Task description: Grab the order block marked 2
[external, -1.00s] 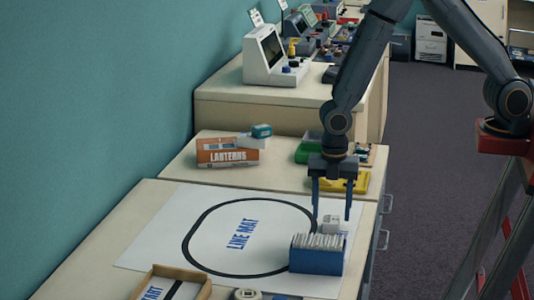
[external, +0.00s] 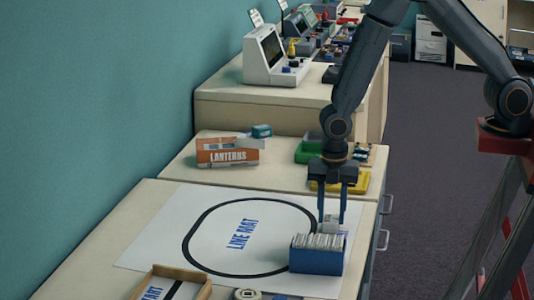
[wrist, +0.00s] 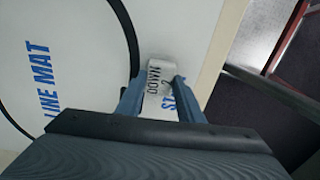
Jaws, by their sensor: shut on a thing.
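The order block (external: 331,222) is a small white block at the right end of the line mat. In the wrist view, dark lettering that reads like DOWN and a 2 shows on the block (wrist: 159,72). My gripper (external: 331,214) points down with one finger on each side of the block, shut on it. The fingers (wrist: 157,90) also show against its two sides in the wrist view. The block's lower part is hidden behind the blue box, so I cannot tell whether it touches the mat.
The blue box (external: 316,262) of white cards stands just in front of the block. The white line mat (external: 160,244) is mostly clear. An open tray (external: 205,292) lies at the front. A LANTERNS box (external: 227,158) and a yellow tray (external: 362,183) stand behind.

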